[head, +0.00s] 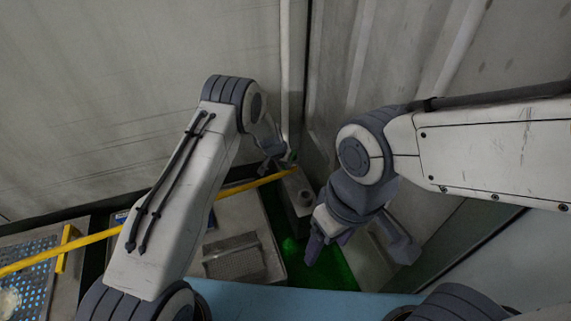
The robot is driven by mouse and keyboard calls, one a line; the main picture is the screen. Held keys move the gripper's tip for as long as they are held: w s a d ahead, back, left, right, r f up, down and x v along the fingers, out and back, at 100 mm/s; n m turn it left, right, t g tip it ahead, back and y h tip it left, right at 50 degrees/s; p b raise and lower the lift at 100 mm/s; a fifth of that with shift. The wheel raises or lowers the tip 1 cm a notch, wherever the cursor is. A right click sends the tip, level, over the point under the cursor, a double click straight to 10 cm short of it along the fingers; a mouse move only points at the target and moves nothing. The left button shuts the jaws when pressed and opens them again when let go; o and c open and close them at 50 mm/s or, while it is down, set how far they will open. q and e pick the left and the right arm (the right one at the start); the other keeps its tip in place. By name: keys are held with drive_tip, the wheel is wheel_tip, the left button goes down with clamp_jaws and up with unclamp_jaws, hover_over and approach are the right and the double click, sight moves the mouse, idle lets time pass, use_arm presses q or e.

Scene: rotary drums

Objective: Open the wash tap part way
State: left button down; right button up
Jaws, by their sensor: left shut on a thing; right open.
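My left gripper (278,165) is at the foot of a thin pale vertical pipe (285,70) by the back wall. It is shut on the wash tap (294,157), of which only a small green bit shows beside the fingers. The rest of the tap is hidden by the gripper, so I cannot tell how far it is turned. My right gripper (328,243) points down over the green floor strip, right of the tap. It is open, with nothing seen between its fingers.
A yellow rail (60,256) runs from the left edge, behind my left arm, towards the tap. A grey metal unit (240,215) stands below it. A perforated blue-lit panel (30,265) is at far left. A green floor strip (333,272) lies between the units. Ribbed walls close the back and right.

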use_arm(q)
drive_tip(key=c, duration=0.7)
unclamp_jaws()
drive_tip(key=p+v, duration=0.2)
drive_tip(key=v, duration=0.8)
drive_tip(key=shift+r, duration=0.25)
